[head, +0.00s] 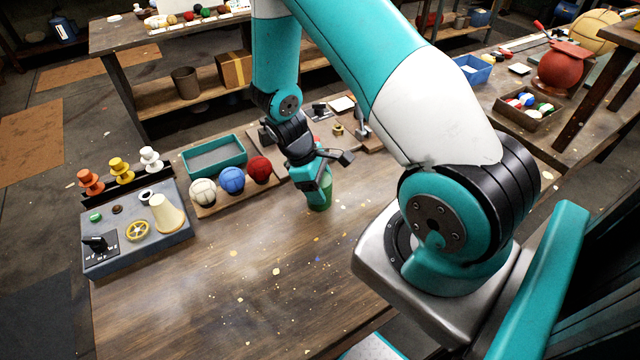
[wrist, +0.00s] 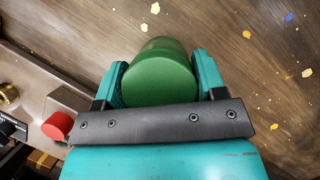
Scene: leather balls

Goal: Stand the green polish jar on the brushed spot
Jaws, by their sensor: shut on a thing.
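The green polish jar (head: 319,202) is between the fingers of my gripper (head: 318,186), low over the bench top. I cannot tell if its base touches the wood. In the wrist view the jar (wrist: 158,78) fills the gap between the two teal fingers of my gripper (wrist: 160,68), which are shut on its sides. The jar's round green end faces the camera. I cannot make out a brushed spot with certainty in either view; part of the bench is hidden behind my arm.
Left of the jar, a wooden rack holds a white ball (head: 203,192), a blue ball (head: 232,180) and a red ball (head: 259,169). A teal tray (head: 214,157) lies behind them. A grey control box (head: 138,228) stands at the left. The paint-flecked front bench (head: 240,290) is clear.

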